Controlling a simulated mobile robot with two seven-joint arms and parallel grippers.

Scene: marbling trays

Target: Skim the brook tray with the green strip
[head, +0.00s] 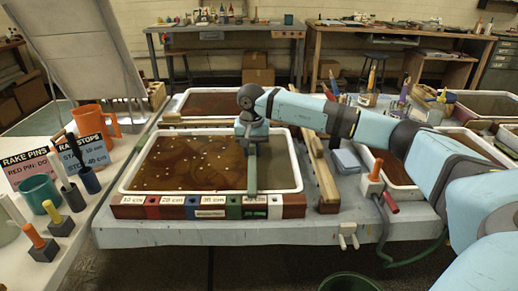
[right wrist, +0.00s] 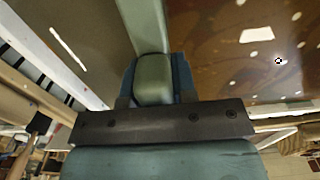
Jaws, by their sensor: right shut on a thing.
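My right gripper (head: 251,136) is shut on the green strip (head: 251,172), above the right part of the front tray (head: 127,174). The strip runs from the fingers toward the tray's front edge. The right wrist view shows the strip (right wrist: 148,30) between the dark fingers of my right gripper (right wrist: 153,85). The tray has a white rim and a brown bath with scattered pale spots. No label naming the brook tray is readable. I cannot tell whether the strip touches the bath. My left gripper is not in view.
A front rail (head: 160,211) carries coloured blocks and centimetre labels. Wooden bars (head: 322,170) stand right of the tray. Another tray (head: 205,92) lies behind. An orange-handled tool (head: 376,170) stands at the right. The left table holds cups, signs and an orange jug (head: 100,117).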

